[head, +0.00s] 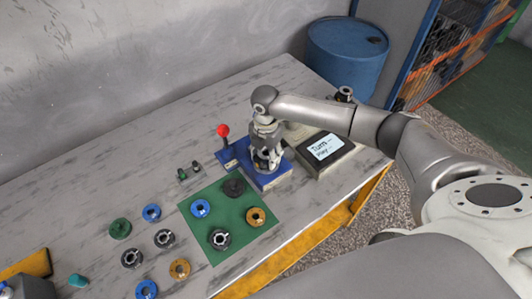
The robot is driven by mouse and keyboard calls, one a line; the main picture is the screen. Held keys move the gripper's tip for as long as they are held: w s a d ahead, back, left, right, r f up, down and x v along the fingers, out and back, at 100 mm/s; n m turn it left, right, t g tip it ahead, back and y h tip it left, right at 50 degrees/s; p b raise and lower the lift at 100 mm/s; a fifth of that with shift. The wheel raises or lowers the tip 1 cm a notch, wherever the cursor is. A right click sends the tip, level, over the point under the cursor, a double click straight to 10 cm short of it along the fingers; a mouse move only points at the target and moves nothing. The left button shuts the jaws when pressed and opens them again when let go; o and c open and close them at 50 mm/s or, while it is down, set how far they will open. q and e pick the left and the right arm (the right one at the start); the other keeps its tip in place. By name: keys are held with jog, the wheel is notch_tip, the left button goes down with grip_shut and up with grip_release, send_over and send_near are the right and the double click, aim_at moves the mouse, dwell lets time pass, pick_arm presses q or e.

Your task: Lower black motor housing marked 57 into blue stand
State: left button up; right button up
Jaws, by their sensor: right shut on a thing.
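The blue stand (273,181) is a square block near the back right of the table. My right gripper (266,163) points down right over it and is shut on a dark part, the black motor housing (262,167). The fingers hide most of the housing, and no number on it can be read. I cannot tell whether the housing touches the stand or is held just above it. My left gripper is not in view.
A red-knobbed lever (223,131) stands close left of the stand. A dark box with a screen (326,147) is close right. A green mat (233,236) with several ring parts lies in front. More rings lie to the left. A blue barrel (345,55) stands behind the table.

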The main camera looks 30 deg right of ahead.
jog(key=shift+w+f, duration=0.1)
jog(key=shift+f, duration=0.3)
dwell(0.6)
jog(key=o, duration=2)
jog(key=shift+c, duration=0.2)
jog(key=shift+r+p, duration=4.35)
jog(key=shift+r, duration=0.15)
